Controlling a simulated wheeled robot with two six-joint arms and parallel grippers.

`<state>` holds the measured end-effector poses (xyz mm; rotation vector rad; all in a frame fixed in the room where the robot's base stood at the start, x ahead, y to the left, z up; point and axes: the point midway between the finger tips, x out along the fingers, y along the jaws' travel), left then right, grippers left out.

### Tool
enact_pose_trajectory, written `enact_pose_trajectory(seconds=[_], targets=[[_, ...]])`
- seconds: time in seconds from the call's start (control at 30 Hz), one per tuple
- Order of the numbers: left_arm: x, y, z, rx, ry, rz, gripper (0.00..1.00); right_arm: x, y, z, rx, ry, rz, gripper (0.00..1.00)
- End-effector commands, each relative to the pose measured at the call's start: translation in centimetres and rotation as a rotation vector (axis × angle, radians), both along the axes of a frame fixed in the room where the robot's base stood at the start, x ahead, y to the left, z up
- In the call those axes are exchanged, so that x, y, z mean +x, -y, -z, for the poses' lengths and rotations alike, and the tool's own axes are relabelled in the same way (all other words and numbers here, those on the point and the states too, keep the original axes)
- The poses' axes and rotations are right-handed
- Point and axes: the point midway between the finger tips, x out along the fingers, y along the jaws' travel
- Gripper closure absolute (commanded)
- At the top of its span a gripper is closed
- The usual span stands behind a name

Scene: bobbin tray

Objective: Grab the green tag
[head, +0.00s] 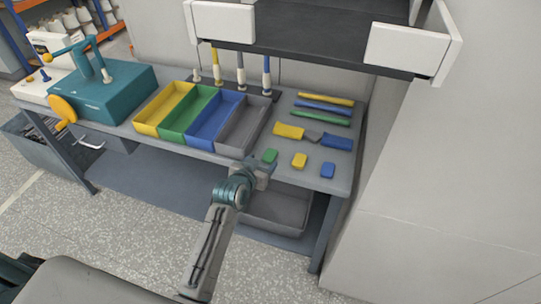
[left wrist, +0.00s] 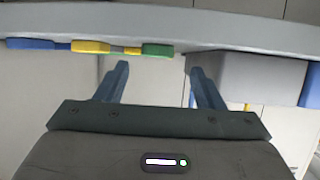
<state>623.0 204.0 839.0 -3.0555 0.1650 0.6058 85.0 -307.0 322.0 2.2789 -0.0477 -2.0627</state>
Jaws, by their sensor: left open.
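The green tag (head: 270,156) is a small green block lying near the front edge of the workbench, at the left of a row with a yellow tag (head: 299,160) and a blue tag (head: 327,170). My left gripper (head: 264,166) is at the bench's front edge, right by the green tag, and partly covers the area just before it. In the left wrist view the open fingers of my left gripper (left wrist: 160,68) have nothing between them. The green tag (left wrist: 158,50) shows just beyond the fingertips, between them in the picture. My right gripper is not in view.
A divided tray (head: 188,145) with yellow, green, blue and grey compartments stands left of the tags. A shelf (head: 310,52) overhangs the bench. A grey bin (head: 275,211) sits below.

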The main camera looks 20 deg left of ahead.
Motion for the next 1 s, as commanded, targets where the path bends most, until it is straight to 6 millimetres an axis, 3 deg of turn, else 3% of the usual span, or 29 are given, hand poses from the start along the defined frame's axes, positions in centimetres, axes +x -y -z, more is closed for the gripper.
enact_pose_trajectory(seconds=[0.3, 0.63, 0.87, 0.9, 1.0], targets=[[3.7, 0.8, 1.3, -0.001, -0.002, 0.0, 0.38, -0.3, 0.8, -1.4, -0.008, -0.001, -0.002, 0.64], [4.3, 0.9, 1.7, 0.0, -0.001, -0.001, 0.38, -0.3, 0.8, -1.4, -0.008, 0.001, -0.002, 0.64], [4.3, 0.9, 1.7, 0.0, -0.001, -0.001, 0.81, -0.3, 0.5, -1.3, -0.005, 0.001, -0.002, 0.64], [4.3, 0.9, 1.7, 0.0, -0.001, -0.001, 0.86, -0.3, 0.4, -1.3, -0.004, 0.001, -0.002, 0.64], [4.3, 0.9, 1.6, 0.0, -0.001, -0.001, 0.86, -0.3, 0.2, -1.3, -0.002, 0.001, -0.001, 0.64]])
